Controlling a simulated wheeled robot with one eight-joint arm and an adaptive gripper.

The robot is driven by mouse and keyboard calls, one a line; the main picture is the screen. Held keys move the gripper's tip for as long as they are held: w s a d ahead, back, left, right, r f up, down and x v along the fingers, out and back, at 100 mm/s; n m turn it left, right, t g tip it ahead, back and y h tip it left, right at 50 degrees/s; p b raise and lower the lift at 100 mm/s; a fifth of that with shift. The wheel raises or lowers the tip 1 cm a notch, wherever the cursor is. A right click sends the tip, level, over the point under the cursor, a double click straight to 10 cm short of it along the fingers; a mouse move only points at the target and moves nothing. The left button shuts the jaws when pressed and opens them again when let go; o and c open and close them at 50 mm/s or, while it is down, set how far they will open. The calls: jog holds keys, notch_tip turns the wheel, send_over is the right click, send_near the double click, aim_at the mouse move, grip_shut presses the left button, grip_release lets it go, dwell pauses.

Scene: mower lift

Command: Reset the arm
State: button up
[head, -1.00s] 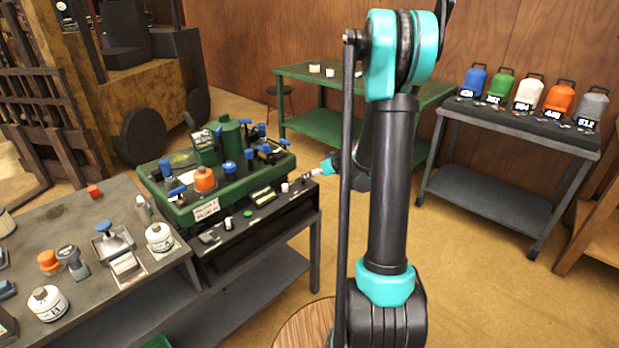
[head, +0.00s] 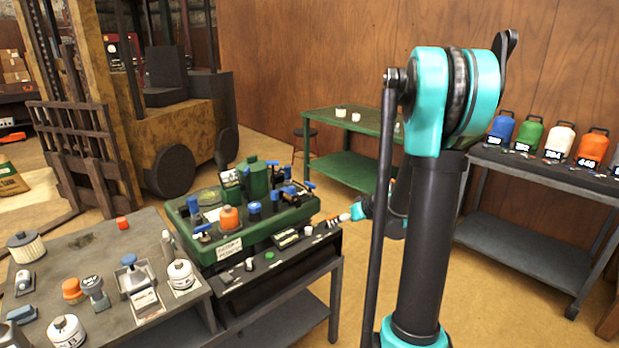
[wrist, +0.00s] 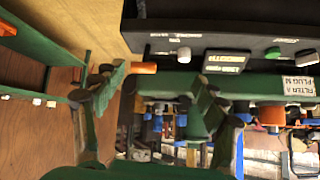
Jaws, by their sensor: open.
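My arm (head: 425,230) stands upright in the right half of the head view. It hides part of the wall and of the green table. My gripper (head: 338,219) is small there, beside the right end of the dark bench with the green machine. In the wrist view my gripper (wrist: 157,92) has its two fingers wide apart. An orange piece (wrist: 143,67) shows between the fingers in the picture; I cannot tell whether it is near them or behind. No held object is visible.
The green machine (head: 205,252) with blue-capped parts and an orange cap stands on the bench, left of my gripper. A grey table (head: 75,245) with bottles is at the left, a forklift (head: 175,130) behind. A green table (head: 345,122) and a cart (head: 520,255) with coloured jugs stand at the wall.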

jog(key=s+f+m+g+h, duration=0.2)
jog(key=s, duration=1.2)
jog(key=s+a+f+m+g+h, duration=0.1)
jog(key=s+m+g+h, duration=0.1)
jog(key=s, duration=1.2)
jog(key=shift+s+a+f+h, duration=0.25)
jog(key=shift+s+f+h, duration=0.05)
jog(key=shift+f, duration=0.1)
